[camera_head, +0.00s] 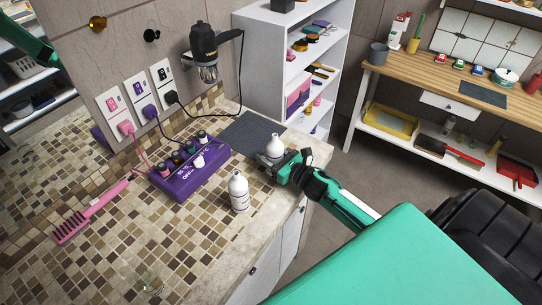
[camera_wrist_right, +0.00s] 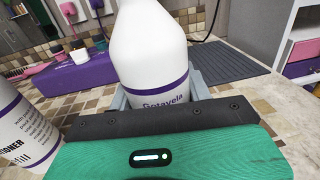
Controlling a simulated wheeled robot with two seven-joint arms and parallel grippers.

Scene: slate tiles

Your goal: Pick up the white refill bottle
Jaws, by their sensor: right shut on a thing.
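A white bottle (camera_head: 274,146) with a narrower neck is at the counter's right end. It fills the middle of the right wrist view (camera_wrist_right: 155,45), with a purple band and lettering low on it. My right gripper (camera_head: 285,163) is shut on this bottle, with grey fingers at its sides. The gripper hides its base, so I cannot tell whether it touches the counter. A second white bottle (camera_head: 239,192) stands upright on the counter to the left. Its label in the right wrist view (camera_wrist_right: 22,130) reads "conditioner" and "fill". My left gripper is out of view.
A purple stand (camera_head: 190,178) with several small jars sits left of the bottles. A dark ribbed mat (camera_head: 247,130) lies behind. A pink comb (camera_head: 92,212) lies at the left. The tiled counter's front is mostly clear, with a clear glass (camera_head: 150,283).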

